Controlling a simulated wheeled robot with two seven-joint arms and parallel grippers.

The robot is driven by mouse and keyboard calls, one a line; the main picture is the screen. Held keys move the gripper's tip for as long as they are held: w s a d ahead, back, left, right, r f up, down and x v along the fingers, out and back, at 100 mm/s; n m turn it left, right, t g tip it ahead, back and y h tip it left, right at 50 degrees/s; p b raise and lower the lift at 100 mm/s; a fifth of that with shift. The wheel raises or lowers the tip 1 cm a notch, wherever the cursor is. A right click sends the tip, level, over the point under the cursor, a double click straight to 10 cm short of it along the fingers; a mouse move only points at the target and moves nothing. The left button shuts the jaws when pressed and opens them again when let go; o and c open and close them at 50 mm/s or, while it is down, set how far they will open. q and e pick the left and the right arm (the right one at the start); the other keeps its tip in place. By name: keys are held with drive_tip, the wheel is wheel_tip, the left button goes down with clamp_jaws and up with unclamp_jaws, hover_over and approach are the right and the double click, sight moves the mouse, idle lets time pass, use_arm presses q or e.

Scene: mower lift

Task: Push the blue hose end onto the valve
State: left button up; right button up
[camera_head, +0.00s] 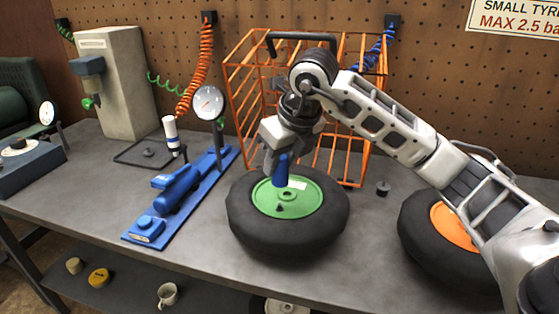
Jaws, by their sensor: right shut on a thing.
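My right gripper (274,158) is above the tyre with the green hub and is shut on the blue hose end (281,172). The hose end points down over the green hub (303,200), a little behind its centre. A small dark stub (279,208), which looks like the valve, stands on the near part of the hub. The hose end appears apart from this stub; its exact height above the hub is hard to tell. The black tyre (290,241) lies flat on the bench. My left gripper is not in view.
An orange wire cage (240,88) stands behind the tyre. A blue pump with a gauge (178,190) lies to the left. A tyre with an orange hub (452,226) is at the right, partly behind my arm. The bench (75,190) has free room at left.

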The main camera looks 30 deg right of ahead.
sight(283, 178)
drive_tip(key=shift+f+b, duration=0.45)
drive_tip(key=shift+f, duration=0.2)
wheel_tip(283, 178, down, 4)
drive_tip(key=b, duration=0.2)
drive_tip(key=shift+r+b, duration=0.25)
drive_tip(key=shift+b, duration=0.15)
drive_tip(key=shift+f+b, duration=0.3)
drive_tip(key=shift+f, duration=0.1)
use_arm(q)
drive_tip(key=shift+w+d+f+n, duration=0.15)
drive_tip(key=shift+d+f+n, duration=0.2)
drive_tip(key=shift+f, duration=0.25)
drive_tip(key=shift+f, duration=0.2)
